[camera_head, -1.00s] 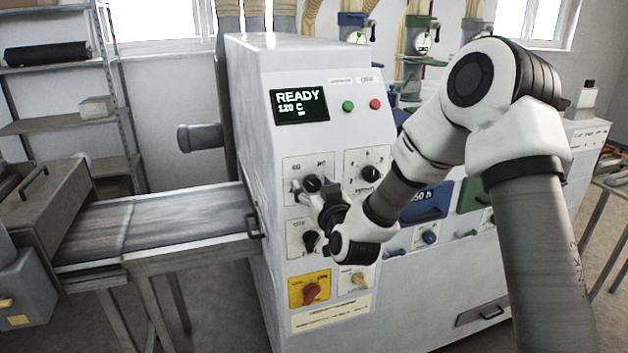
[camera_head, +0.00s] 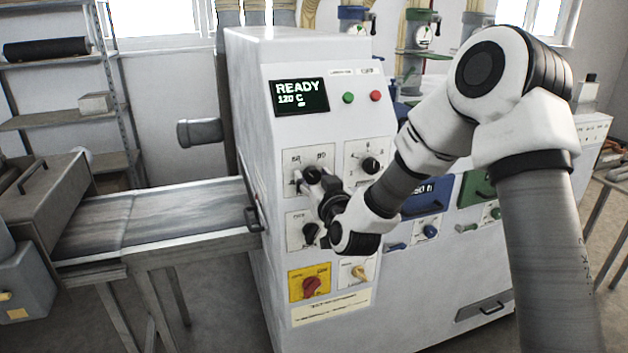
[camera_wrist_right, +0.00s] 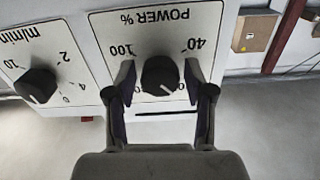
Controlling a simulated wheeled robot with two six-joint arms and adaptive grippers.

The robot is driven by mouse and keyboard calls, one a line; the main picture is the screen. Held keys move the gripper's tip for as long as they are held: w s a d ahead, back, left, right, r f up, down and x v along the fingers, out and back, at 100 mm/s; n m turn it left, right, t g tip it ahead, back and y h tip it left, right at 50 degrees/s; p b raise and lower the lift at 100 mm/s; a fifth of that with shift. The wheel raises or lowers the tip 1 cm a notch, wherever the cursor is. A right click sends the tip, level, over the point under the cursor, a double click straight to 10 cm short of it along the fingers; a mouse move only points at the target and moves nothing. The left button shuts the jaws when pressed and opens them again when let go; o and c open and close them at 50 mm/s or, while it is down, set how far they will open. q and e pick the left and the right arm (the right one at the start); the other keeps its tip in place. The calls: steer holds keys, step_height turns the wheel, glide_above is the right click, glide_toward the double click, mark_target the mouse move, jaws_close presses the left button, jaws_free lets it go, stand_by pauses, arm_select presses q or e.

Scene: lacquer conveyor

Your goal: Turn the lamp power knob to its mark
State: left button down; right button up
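The lamp power knob is a black round knob (camera_wrist_right: 160,76) on a white plate labelled POWER %, upside down in the right wrist view. A short white line shows on its lower right edge, and 100 and 40 are readable on the scale. My right gripper (camera_wrist_right: 160,85) is open, with one finger on each side of the knob; gaps show between fingers and knob. In the head view the knob (camera_head: 311,174) sits on the upper left panel plate, and my right gripper (camera_head: 313,186) partly covers it. The task's mark is not clearly readable. My left gripper is not in view.
An m/min knob (camera_wrist_right: 37,85) is beside the power knob; it shows at the right in the head view (camera_head: 370,165). Another black knob (camera_head: 310,232) and a red switch (camera_head: 312,286) are below. The display (camera_head: 300,97) reads READY 120 C. A conveyor (camera_head: 170,215) extends left.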

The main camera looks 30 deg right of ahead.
steer(key=v, duration=0.7)
steer(key=shift+s, duration=0.2)
stand_by(0.4)
steer(key=s+a+f+n+g+y+b, duration=0.1)
steer(key=s+a+f+g+b, duration=0.15)
steer(key=f, duration=0.95)
steer(key=s+a+f+n+g+y+b, duration=0.1)
steer(key=s+a+f+n+g, duration=0.2)
steer(key=f, duration=0.9)
steer(key=s+a+f+g+y+b, duration=0.1)
steer(key=s+f+g+b, duration=0.2)
steer(key=f, duration=0.9)
steer(key=s+a+f+g, duration=0.2)
steer(key=s+f+g, duration=0.2)
steer(key=s+f, duration=0.3)
steer(key=s+a+f+m+g+y, duration=0.1)
steer(key=s+f+g, duration=0.4)
steer(key=s, duration=1)
step_height(320, 180, down, 2)
steer(key=shift+a+f+y, duration=0.1)
steer(key=shift+a+y, duration=0.2)
steer(key=shift+a, duration=0.55)
